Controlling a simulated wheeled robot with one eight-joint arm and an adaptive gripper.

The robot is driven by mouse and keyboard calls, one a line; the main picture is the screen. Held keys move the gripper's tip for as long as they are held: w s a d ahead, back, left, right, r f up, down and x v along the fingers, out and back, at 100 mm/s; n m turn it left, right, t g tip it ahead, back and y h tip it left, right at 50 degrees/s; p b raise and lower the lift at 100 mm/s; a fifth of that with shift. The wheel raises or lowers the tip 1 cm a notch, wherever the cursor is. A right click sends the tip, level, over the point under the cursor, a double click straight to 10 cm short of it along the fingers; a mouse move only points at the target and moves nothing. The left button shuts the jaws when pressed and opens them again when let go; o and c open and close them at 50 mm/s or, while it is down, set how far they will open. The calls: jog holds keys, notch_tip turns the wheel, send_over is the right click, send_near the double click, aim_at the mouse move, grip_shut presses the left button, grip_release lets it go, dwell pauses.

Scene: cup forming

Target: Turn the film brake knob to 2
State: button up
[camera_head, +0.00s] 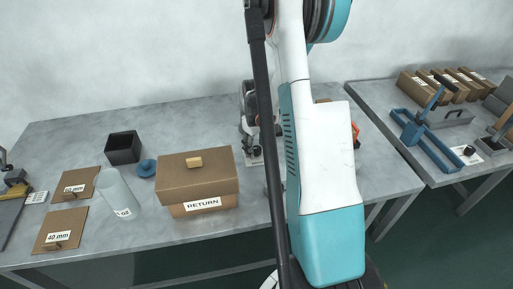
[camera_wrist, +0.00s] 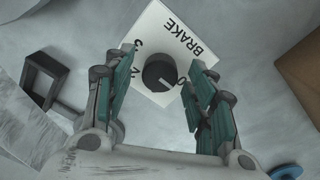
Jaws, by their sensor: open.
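The black brake knob (camera_wrist: 160,72) sits on a white plate (camera_wrist: 152,20) marked BRAKE in the wrist view. The plate appears upside down there and carries several numerals around the knob. A white pointer line on the knob aims to the lower right, near the 0 mark. My gripper (camera_wrist: 160,78) is open, its two green-padded fingers on the left and right of the knob. A gap shows on both sides, and no contact is visible. In the head view my arm hides the gripper and the area beneath it.
In the wrist view, a dark square frame (camera_wrist: 46,76) lies left, a brown box (camera_wrist: 305,70) right. A blue clamp-like device (camera_head: 425,135) stands right.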

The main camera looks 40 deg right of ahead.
jog(key=c, duration=1.1)
jog(key=shift+m, duration=0.4)
jog(key=m+b, duration=0.1)
jog(key=m, duration=0.8)
jog(key=shift+b, duration=0.3)
jog(key=m, duration=0.7)
jog(key=shift+d+b, duration=0.1)
jog(key=shift+b, duration=0.25)
jog(key=m, duration=0.7)
